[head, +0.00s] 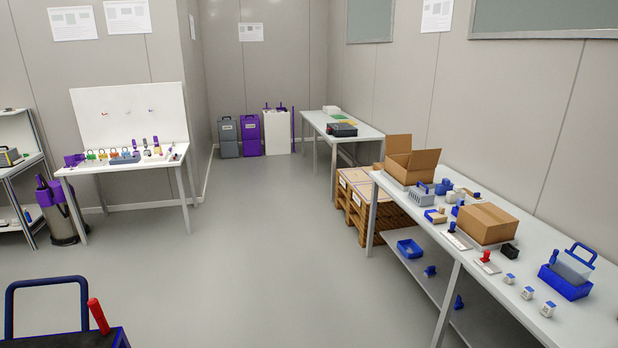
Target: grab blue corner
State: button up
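I cannot pick out for certain which thing is the blue corner; several small blue pieces lie on the right-hand table (590,322). Among them are a blue piece (443,187) near the open carton and a blue-and-tan piece (436,216) left of the closed carton. A blue bin (565,283) with a raised blue handle stands at that table's right end. On its lower shelf are a blue tray (410,250) and small blue pieces (430,271). My gripper is not in view.
An open carton (408,165) and a closed carton (487,223) stand on the right-hand table. A dark box (65,338) with a blue handle and a red-handled item is at bottom left. A white workbench (125,165) stands left. The middle floor is clear.

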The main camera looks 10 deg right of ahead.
aim_at(442, 188)
jog(key=i+l+z, duration=0.1)
jog(key=i+z, duration=0.2)
jog(key=i, duration=0.75)
jog(key=i+j+z, duration=0.15)
jog(key=i+z, duration=0.15)
jog(key=i, duration=0.8)
jog(key=i+j, duration=0.1)
jog(key=i, duration=0.75)
jog(key=i+z, duration=0.1)
jog(key=i, duration=0.75)
jog(key=i+z, duration=0.65)
jog(key=i+j+z, duration=0.1)
jog(key=z, duration=0.25)
jog(key=i, duration=0.05)
